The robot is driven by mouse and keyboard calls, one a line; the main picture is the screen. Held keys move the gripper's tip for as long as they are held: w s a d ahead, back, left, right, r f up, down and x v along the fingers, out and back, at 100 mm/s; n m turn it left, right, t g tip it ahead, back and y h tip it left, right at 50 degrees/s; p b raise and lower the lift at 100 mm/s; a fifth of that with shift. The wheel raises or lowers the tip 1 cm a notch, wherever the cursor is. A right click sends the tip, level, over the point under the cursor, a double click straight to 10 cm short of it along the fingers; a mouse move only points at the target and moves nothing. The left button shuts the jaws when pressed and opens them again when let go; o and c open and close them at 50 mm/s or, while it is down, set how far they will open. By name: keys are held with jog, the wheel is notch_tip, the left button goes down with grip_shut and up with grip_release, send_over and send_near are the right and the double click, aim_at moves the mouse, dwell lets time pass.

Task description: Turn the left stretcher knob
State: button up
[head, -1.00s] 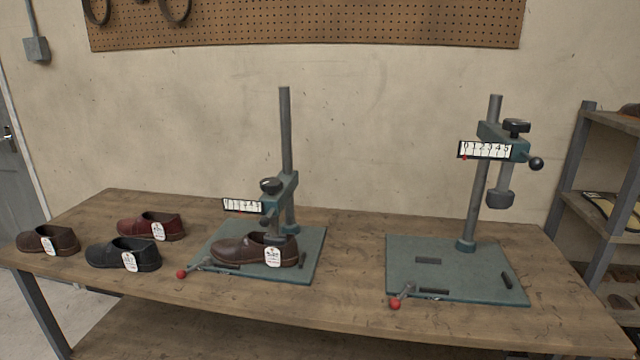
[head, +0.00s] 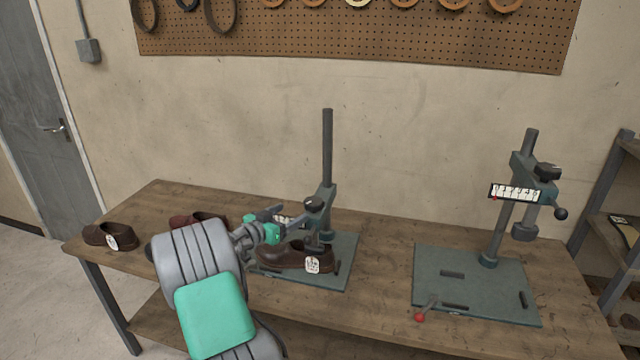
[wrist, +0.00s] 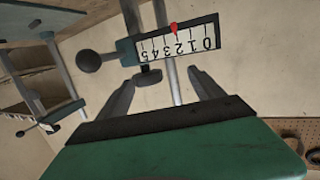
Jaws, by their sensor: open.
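The left stretcher's post (head: 327,150) carries a bracket with a black knob (head: 314,204) on top. My gripper (head: 291,217) is open and empty, just left of the bracket, and hides part of its scale. The wrist view is upside down: the scale (wrist: 178,45) has its red pointer near 2, a round black knob (wrist: 88,61) sits on a rod at its 5 end, and the top knob (wrist: 148,77) lies between my fingers in the picture. I see no contact. A brown shoe (head: 285,256) with a white tag sits on the left stretcher, below my gripper.
A second stretcher (head: 505,215) stands at the right on its green base plate (head: 470,290), without a shoe. More shoes, one brown (head: 108,236), stand at the left, partly behind my arm. Shelves (head: 625,190) stand at the far right. Table (head: 385,270) is bare between the two plates.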

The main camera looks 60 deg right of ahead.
aim_at(319, 201)
jog(key=shift+m+g+h, duration=0.4)
jog(key=shift+g+h, duration=0.3)
jog(key=shift+g, duration=0.1)
jog(key=s+d, duration=0.3)
jog(key=shift+s+d, duration=0.25)
jog(key=shift+d, duration=0.1)
jog(key=p+x, duration=0.2)
jog(key=x, duration=0.4)
jog(key=shift+d, duration=0.5)
jog(key=shift+c, duration=0.5)
jog(key=shift+f, duration=0.1)
jog(key=c, duration=1.3)
jog(key=shift+n+t, duration=0.3)
jog(key=shift+t, duration=0.2)
